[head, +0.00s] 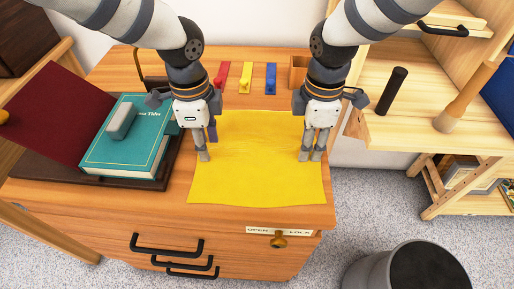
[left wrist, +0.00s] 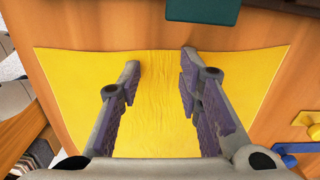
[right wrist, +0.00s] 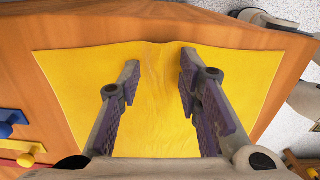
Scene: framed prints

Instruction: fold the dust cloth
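The yellow dust cloth (head: 255,170) lies spread out in one layer on the wooden cabinet top, with slight creases. It fills much of the left wrist view (left wrist: 155,90) and the right wrist view (right wrist: 155,90), with small wrinkles between the fingers. My left gripper (head: 208,151) points down over the cloth's left edge. Its fingers are apart in the left wrist view (left wrist: 160,62). My right gripper (head: 311,157) points down over the cloth's right edge, with fingers also apart in the right wrist view (right wrist: 160,62). Whether the fingertips touch the cloth is unclear.
A teal book (head: 125,140) with a grey block (head: 122,120) on it lies at the left. Red (head: 222,75), yellow (head: 245,77) and blue (head: 270,78) pieces lie behind the cloth. A shelf (head: 420,125) stands at right, a bin (head: 365,272) at front right.

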